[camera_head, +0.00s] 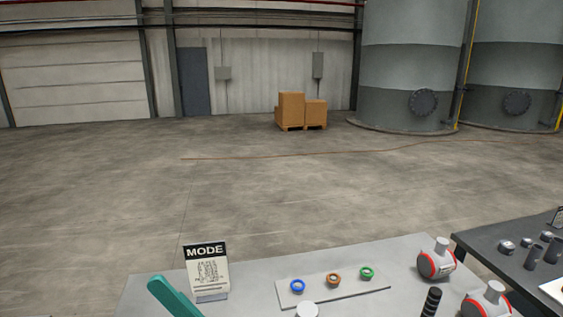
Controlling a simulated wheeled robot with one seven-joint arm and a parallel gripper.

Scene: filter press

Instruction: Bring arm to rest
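I see no gripper fingers in the head view, so I cannot tell where my gripper is or what it holds. A light grey table (250,268) fills the lower middle of the picture. A sign reading MODE (207,270) stands at the left of the table.
A teal bar (174,297) rises at the lower left. A black ribbed piece (431,302) stands at the lower right. A dark table (500,229) at the right holds several small metal parts. Open concrete floor (150,200) lies beyond, with boxes (291,107) far back.

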